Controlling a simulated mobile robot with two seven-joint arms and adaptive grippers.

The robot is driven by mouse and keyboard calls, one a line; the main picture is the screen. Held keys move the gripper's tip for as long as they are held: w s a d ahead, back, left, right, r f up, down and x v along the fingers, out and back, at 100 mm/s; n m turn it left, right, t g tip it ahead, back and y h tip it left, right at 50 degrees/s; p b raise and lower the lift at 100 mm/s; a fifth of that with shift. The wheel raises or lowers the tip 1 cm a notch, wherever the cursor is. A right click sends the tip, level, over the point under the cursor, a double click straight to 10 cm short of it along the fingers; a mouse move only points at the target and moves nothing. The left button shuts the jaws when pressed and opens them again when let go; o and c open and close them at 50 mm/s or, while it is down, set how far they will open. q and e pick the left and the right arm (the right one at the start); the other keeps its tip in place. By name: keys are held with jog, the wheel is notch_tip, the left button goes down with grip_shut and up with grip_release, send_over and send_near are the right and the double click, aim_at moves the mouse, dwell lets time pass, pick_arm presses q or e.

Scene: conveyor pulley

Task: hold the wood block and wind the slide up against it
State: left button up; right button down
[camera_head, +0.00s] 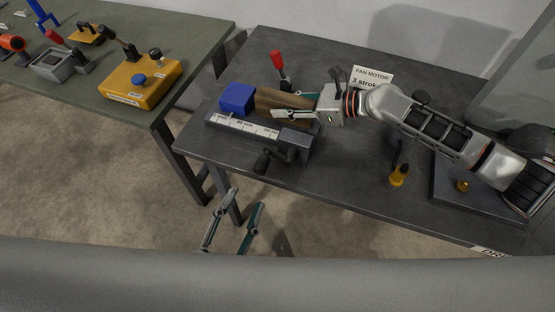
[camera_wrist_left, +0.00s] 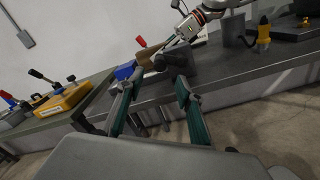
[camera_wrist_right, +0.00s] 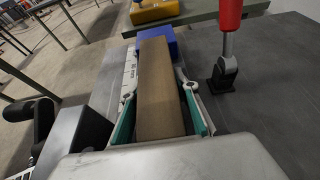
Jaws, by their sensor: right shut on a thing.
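The wood block (camera_head: 268,100) lies along the slide rail, its far end at the blue block (camera_head: 237,98). The ruler scale (camera_head: 243,127) runs along the rail's front, with the dark grey slide body (camera_head: 298,138) at its right end and a black crank handle (camera_head: 264,162) in front. My right gripper (camera_head: 277,114) is shut on the wood block; the right wrist view shows its fingers on both sides of the wood block (camera_wrist_right: 160,88). My left gripper (camera_head: 232,222) is open and empty, in front of and below the table edge; its spread fingers show in the left wrist view (camera_wrist_left: 160,98).
A red-handled lever (camera_head: 277,62) stands behind the rail. A "FAN MOTOR" card (camera_head: 371,77) stands behind my right arm. A green table (camera_head: 60,95) with a yellow box (camera_head: 143,82) is at the left.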

aim_at(262, 165)
pick_arm(q)
jog(key=shift+w+d+n, duration=0.55)
jog(key=shift+w+n, duration=0.65)
jog(key=shift+w, duration=0.55)
jog(key=shift+w+d+n, duration=0.55)
jog(key=shift+w+n, duration=0.65)
jog(key=shift+w, duration=0.55)
jog(key=shift+w+d+n, duration=0.55)
jog(key=shift+w+n, duration=0.65)
jog(key=shift+w, duration=0.55)
jog(key=shift+c, duration=0.3)
jog(key=c, duration=0.7)
